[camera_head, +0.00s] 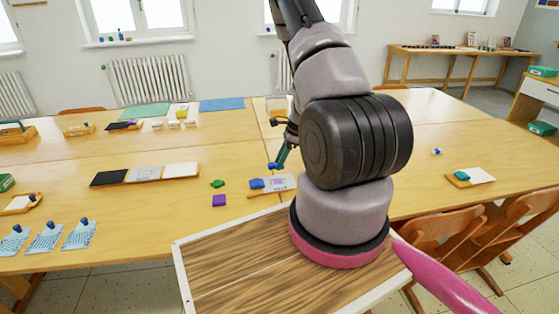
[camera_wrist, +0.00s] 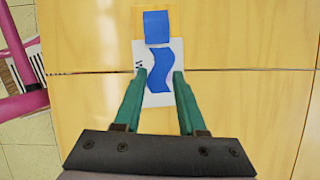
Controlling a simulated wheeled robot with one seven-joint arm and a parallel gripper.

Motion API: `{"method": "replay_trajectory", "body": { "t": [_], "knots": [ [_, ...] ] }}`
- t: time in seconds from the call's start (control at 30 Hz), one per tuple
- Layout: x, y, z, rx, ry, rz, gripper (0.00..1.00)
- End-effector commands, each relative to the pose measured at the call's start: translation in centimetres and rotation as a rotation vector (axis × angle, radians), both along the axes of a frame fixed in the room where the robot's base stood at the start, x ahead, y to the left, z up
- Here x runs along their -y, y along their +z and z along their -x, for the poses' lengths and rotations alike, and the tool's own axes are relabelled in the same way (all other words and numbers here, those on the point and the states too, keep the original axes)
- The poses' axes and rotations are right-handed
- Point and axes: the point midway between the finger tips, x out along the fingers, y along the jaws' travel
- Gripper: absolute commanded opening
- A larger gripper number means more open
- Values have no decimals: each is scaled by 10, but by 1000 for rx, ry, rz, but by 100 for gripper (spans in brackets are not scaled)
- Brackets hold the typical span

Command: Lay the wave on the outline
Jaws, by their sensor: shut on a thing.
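My gripper (camera_wrist: 161,75) has two green fingers and is shut on a blue wave (camera_wrist: 160,69). In the head view, the gripper (camera_head: 278,160) is partly behind my arm, with a bit of blue at its tips. Below the wave in the wrist view is a white card (camera_wrist: 152,98) with dark marks at its left edge. In the head view, a purple outline shows on the card (camera_head: 290,181). The wave covers the card's middle in the wrist view, and I cannot tell whether it touches the card.
A green piece (camera_head: 217,183) and a purple piece (camera_head: 219,200) lie to the left. Several cards with blue knobs stand at far left. Chairs (camera_head: 443,229) stand at right.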

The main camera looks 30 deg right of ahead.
Motion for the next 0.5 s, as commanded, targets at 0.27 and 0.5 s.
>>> {"method": "replay_trajectory", "body": {
  "t": [0.27,0.5],
  "knots": [
    [0,-14,0,-2,0,-1,0],
    [0,-37,1,-2,-1,-1,0]
  ]
}}
